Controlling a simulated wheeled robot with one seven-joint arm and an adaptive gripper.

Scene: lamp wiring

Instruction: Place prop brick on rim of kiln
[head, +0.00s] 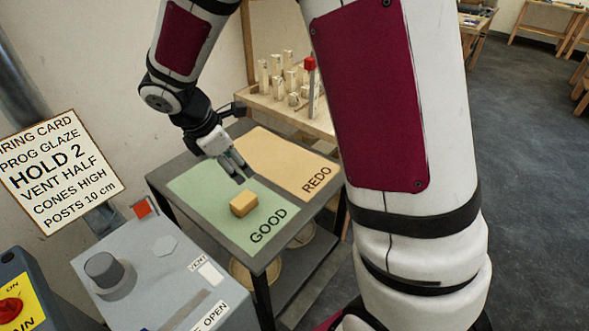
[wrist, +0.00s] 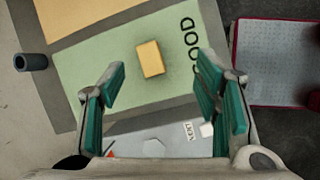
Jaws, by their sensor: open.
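The yellow brick (head: 243,204) lies flat on the green GOOD mat (head: 200,192) on a small dark table. My gripper (head: 238,171) is open and empty, above the mat and just behind the brick in the head view. In the wrist view the brick (wrist: 150,59) shows beyond and between the spread green-padded fingertips (wrist: 160,80), not touching them. A grey box (head: 150,262) with a knob and VENT and OPEN labels stands in front of the table; I cannot tell whether it is the kiln. No kiln rim shows clearly.
An orange REDO mat (head: 280,160) lies beside the green one and looks empty. Behind is a wooden tray (head: 275,105) of several pale posts and one red-topped post. A firing card (head: 62,172) stands at left. An orange-red square (head: 142,209) is near the grey box.

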